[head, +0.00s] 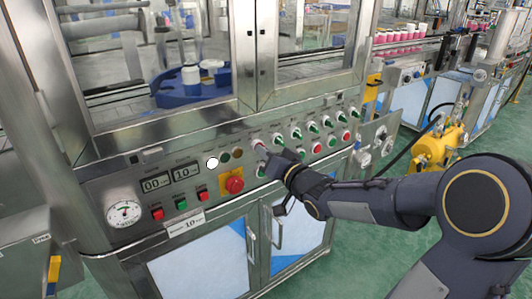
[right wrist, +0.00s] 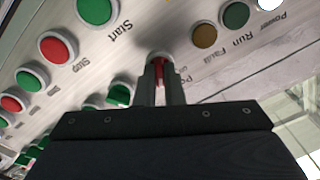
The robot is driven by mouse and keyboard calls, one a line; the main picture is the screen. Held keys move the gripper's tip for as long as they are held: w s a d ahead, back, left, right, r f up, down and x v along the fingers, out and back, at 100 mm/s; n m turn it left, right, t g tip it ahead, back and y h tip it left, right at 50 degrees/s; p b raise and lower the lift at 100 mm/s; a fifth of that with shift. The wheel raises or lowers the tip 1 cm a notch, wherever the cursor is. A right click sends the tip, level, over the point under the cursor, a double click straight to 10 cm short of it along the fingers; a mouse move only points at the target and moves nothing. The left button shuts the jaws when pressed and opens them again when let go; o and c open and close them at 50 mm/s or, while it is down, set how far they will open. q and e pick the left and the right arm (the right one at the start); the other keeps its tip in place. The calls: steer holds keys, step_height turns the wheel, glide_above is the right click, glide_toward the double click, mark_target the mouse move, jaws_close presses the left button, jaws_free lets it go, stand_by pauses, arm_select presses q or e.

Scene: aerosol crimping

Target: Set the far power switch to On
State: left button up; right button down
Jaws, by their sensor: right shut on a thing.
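The power switch has a red knob (right wrist: 160,68) in a pale round collar in the right wrist view, with a partly hidden label beside it. My right gripper (right wrist: 161,84) is shut on this knob, one finger on each side. In the head view my right gripper (head: 266,153) reaches the control panel (head: 142,188) from the right and covers most of the switch. The exact angle of the knob is hard to tell. My left gripper is not in view.
Green and red buttons, including Start (right wrist: 94,10) and Stop (right wrist: 57,48), lie close to the gripper. A white lamp (head: 212,162) is lit beside two dark lamps. A red emergency knob (head: 234,184) and a gauge (head: 123,213) are to the left.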

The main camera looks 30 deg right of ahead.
steer(key=c, duration=1.5)
jaws_free()
steer(key=shift+c, duration=0.2)
steer(key=s+p, duration=0.1)
steer(key=s, duration=0.6)
steer(key=shift+s+d, duration=0.3)
steer(key=shift+s, duration=0.1)
steer(key=s+a+f+n+g+y, duration=0.1)
steer(key=s+a+f+g, duration=0.25)
steer(key=s, duration=0.35)
steer(key=s+a+f+n+g+y, duration=0.1)
steer(key=s+a+f+g, duration=0.2)
steer(key=s+a+g, duration=0.3)
steer(key=s+a+f+n+g, duration=0.2)
steer(key=s+a+f+g, duration=0.15)
steer(key=s, duration=0.45)
step_height(320, 180, up, 22)
steer(key=p, duration=2.2)
steer(key=shift+d+t, duration=0.3)
